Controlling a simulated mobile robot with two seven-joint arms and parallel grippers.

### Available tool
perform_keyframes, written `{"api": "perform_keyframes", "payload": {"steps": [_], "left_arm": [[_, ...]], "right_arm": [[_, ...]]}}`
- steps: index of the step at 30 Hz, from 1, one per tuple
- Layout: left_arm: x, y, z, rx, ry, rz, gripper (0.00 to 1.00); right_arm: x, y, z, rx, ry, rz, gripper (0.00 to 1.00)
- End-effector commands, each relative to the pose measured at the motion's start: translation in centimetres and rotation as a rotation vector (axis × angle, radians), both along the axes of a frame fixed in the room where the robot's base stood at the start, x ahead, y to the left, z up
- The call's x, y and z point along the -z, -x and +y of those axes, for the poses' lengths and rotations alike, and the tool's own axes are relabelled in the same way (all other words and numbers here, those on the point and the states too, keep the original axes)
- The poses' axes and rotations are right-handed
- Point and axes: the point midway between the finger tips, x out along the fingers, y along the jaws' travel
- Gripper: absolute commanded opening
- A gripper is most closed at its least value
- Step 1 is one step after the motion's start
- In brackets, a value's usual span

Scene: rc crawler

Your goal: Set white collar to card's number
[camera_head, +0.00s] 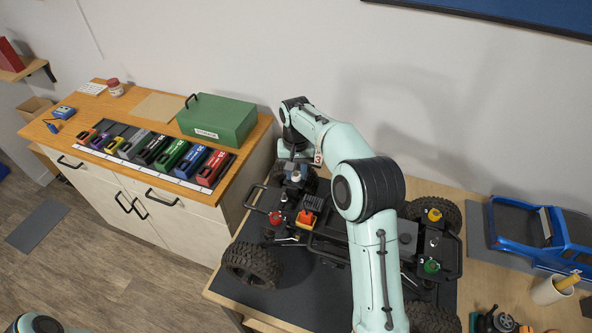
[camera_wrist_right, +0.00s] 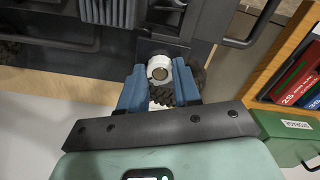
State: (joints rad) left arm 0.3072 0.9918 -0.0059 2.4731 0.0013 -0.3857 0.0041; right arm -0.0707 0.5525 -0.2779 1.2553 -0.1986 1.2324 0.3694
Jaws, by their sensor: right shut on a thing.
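The white collar (camera_wrist_right: 158,68) is a pale ring around a dark-centred post on the crawler, between the blue fingertips of my right gripper (camera_wrist_right: 160,88). The gripper is shut on it. In the head view the white collar (camera_head: 296,175) shows small at the far left corner of the black crawler chassis (camera_head: 325,235), below my right gripper (camera_head: 294,161). A small card (camera_head: 318,157) with the number 3 stands close by, partly behind my right arm. Any scale marks on the post are too small to read. My left gripper is out of view.
Red (camera_head: 275,217), yellow (camera_head: 434,214) and green (camera_head: 431,266) collars sit at the other chassis corners. An orange part (camera_head: 306,219) sits mid-chassis. A cabinet at left bears a green box (camera_head: 217,120) and several coloured packs. A blue truck body (camera_head: 535,235) lies at right.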

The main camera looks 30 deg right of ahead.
Motion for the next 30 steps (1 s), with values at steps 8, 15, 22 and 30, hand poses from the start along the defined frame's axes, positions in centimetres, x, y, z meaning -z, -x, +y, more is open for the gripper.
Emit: {"api": "perform_keyframes", "payload": {"steps": [8, 15, 22, 30], "left_arm": [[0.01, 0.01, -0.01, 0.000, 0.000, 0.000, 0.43], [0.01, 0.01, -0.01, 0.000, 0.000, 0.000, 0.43], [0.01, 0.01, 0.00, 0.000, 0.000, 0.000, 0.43], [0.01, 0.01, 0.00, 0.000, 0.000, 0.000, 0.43]], "right_arm": [[0.05, -0.02, 0.00, 0.104, 0.001, 0.000, 0.02], [0.07, -0.01, -0.02, 0.133, 0.000, -0.001, 0.02], [0.08, 0.00, -0.02, 0.135, 0.000, 0.000, 0.02], [0.07, 0.01, -0.02, 0.134, 0.000, 0.000, 0.58]]}}
